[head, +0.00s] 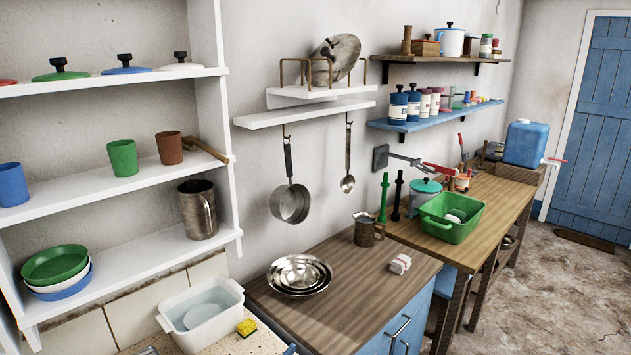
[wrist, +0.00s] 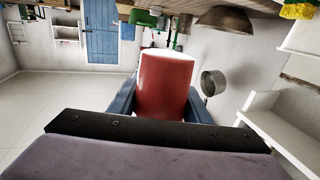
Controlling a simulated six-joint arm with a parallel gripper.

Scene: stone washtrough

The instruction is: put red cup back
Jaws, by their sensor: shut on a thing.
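In the wrist view, my gripper (wrist: 165,101) is shut on the red cup (wrist: 163,88), with a dark blue finger on either side of it. The cup's far end is brightly lit; I cannot tell whether it is the mouth or the base. The wrist picture is upside down, with the worktops at its top. I cannot make out my gripper or the held cup in the head view. There, a blue cup (head: 12,184), a green cup (head: 122,158) and a brown-red cup (head: 169,148) stand on the middle shelf (head: 100,193) at left.
Lids lie on the shelf above; a metal mug (head: 198,209) and stacked plates (head: 56,268) are below. A white basin (head: 201,315) and yellow sponge (head: 246,327) are below right. Steel bowls (head: 300,274) sit on the worktop; a pan (head: 290,203) and ladle (head: 348,182) hang above.

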